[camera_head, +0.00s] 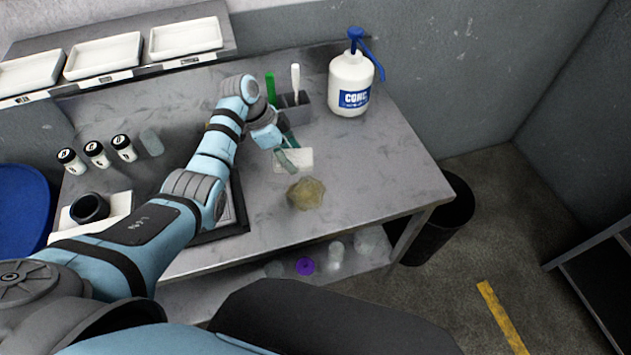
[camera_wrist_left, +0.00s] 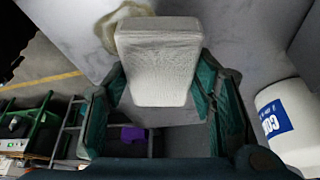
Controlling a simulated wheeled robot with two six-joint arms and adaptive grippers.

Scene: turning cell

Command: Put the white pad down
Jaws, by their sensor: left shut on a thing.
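The white pad (camera_head: 300,157) is a pale rectangular block over the middle of the grey bench. My left gripper (camera_head: 287,150) is shut on it, with its green-lined fingers on either side. In the left wrist view the pad (camera_wrist_left: 157,62) sits between the fingertips (camera_wrist_left: 160,85), its far end reaching beyond them. I cannot tell whether the pad touches the bench top or is just above it. My right gripper is not in view.
A yellowish-brown spill (camera_head: 306,193) lies on the bench just in front of the pad. A white pump bottle (camera_head: 350,84) and a grey holder (camera_head: 294,109) with tools stand behind. Small jars (camera_head: 97,153) are at the left. The bench's right part is clear.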

